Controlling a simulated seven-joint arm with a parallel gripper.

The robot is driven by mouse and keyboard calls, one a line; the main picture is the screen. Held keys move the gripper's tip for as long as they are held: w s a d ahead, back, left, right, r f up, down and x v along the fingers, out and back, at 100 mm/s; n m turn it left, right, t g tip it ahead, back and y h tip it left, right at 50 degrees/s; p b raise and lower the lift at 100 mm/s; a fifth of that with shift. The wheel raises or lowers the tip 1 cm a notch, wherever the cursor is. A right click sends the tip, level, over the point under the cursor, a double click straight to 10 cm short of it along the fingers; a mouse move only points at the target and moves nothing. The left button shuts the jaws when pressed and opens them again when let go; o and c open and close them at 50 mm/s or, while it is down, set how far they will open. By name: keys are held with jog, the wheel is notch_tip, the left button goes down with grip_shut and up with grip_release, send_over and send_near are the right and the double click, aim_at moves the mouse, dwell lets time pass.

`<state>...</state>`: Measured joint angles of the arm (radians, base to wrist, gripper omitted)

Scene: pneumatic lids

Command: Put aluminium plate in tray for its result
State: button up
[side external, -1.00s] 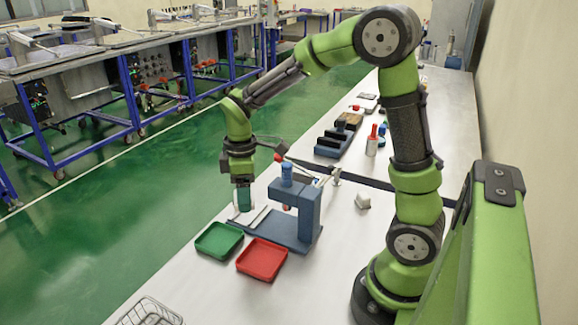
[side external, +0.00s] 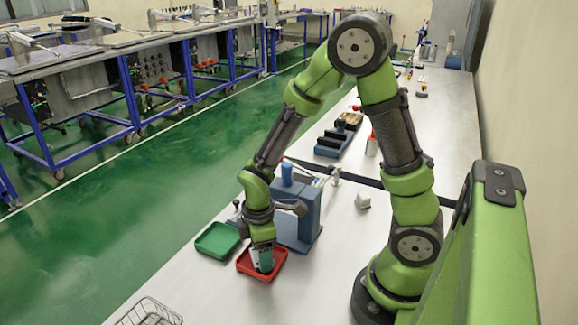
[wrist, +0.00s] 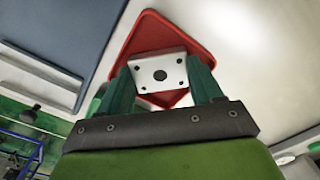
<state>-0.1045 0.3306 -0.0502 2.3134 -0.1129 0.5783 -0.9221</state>
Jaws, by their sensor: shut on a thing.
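My gripper (side external: 265,264) is at the red tray (side external: 245,267), pointing down with its fingertips over or inside it. In the wrist view the two green fingers of my gripper (wrist: 161,85) are shut on the aluminium plate (wrist: 145,72), a pale square with a dark centre hole and small holes near its corners. The red tray (wrist: 150,27) shows behind and around the plate in that view. Whether the plate touches the tray floor I cannot tell. The green tray (side external: 218,240) lies to the left of the red one and looks empty.
A blue-grey press-like stand (side external: 303,212) is just behind the red tray, close to my wrist. A wire basket (side external: 147,313) sits at the near table edge. Bare table lies in front of the trays.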

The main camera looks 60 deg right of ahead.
jog(key=shift+f, duration=0.15)
jog(key=o, duration=0.8)
jog(key=shift+s+a+r+m+t+y, duration=0.3)
jog(key=shift+s+r+m+t, duration=0.85)
jog(key=shift+r+m, duration=1.95)
jog(key=shift+s+a+r+m+t+y, duration=0.3)
jog(key=shift+s+r+m+t, duration=0.85)
jog(key=shift+r, duration=3.65)
jog(key=shift+s+a+r+m+t+y, duration=0.3)
jog(key=shift+s+r+m+t, duration=0.8)
jog(key=shift+r+m, duration=2.1)
jog(key=shift+w+d+r+n, duration=0.15)
jog(key=shift+w+r+n, duration=0.1)
jog(key=shift+r+n, duration=0.55)
